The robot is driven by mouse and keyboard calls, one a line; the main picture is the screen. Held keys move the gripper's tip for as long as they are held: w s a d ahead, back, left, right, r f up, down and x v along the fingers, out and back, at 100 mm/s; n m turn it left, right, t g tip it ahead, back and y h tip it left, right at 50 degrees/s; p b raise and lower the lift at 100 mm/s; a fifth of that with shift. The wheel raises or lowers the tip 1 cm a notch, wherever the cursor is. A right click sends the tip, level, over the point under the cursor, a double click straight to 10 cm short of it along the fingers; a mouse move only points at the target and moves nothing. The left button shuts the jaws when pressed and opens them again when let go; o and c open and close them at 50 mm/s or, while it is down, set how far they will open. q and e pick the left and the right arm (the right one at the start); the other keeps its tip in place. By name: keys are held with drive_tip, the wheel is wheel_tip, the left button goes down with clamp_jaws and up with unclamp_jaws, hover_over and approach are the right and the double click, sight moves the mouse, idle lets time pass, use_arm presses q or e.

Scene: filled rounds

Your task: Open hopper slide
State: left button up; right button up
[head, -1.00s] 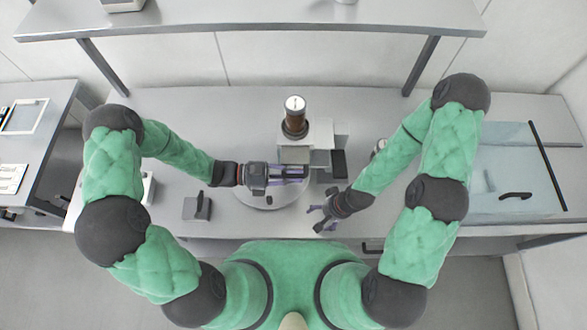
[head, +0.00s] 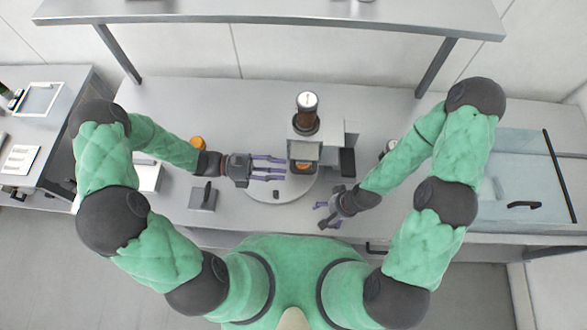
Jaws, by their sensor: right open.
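The hopper (head: 307,113) is a brown upright cylinder with a pale round top. It stands on a light grey machine (head: 329,128) at the middle of the table. I cannot make out the slide itself for certain. My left gripper (head: 275,168) is open and empty, its purple fingers pointing right, just left of the machine's front and over the round base (head: 285,192). My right gripper (head: 328,214) is open and empty near the table's front edge, in front of the machine.
A small grey block with a dark handle (head: 203,197) lies left of the round base. An orange item (head: 197,143) is partly behind my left arm. A clear-topped case (head: 522,178) with a dark handle stands at the right. A shelf (head: 270,17) crosses above the back.

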use_arm(q)
drive_tip(key=a, duration=0.5)
idle(0.6)
